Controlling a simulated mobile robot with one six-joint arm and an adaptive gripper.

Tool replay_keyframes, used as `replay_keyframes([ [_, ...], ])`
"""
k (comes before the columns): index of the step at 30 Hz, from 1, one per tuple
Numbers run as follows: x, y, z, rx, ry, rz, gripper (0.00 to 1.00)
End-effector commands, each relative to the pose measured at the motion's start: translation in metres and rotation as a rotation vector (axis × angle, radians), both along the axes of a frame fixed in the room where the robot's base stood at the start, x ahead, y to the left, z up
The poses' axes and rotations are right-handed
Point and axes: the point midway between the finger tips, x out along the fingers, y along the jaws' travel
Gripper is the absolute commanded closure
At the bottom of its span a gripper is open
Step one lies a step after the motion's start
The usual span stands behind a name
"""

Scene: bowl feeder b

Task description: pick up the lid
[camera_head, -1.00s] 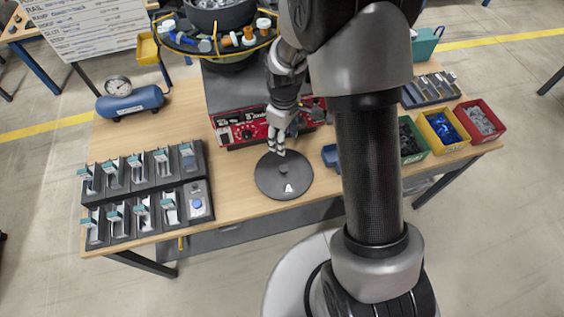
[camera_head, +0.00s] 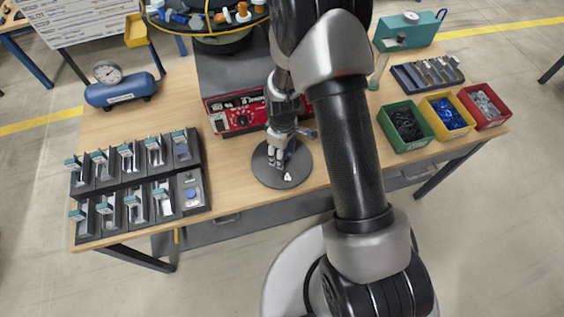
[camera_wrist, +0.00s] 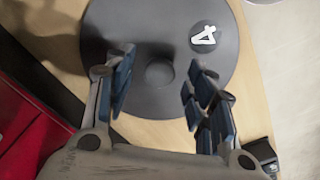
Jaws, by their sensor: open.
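The lid (camera_head: 298,168) is a dark grey round disc marked with a white 4, lying flat on the wooden table in front of the red control panel. In the wrist view the lid (camera_wrist: 160,30) fills the upper middle, with a small round knob (camera_wrist: 159,74) at its centre. My gripper (camera_head: 277,161) is over the lid, pointing down. In the wrist view my open gripper (camera_wrist: 158,92) has its two blue-padded fingers on either side of the knob, with gaps on both sides. I cannot tell how high the fingertips are above the lid.
The red-fronted feeder unit (camera_head: 235,116) stands close behind the lid. A black fixture tray (camera_head: 135,190) lies left. Green (camera_head: 405,127), yellow (camera_head: 447,115) and red (camera_head: 484,106) bins stand right.

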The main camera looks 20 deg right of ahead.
Motion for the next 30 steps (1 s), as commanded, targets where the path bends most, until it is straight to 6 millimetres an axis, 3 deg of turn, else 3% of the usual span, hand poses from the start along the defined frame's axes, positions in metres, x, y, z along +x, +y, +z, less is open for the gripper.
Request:
replay_keyframes([
  [3,0.0004,0.0001,-0.0192,0.000,0.000,0.000,0.50],
  [11,0.0009,0.0001,-0.0196,0.000,-0.001,0.000,0.52],
  [30,0.0007,0.0000,-0.0196,0.000,0.000,0.000,0.94],
])
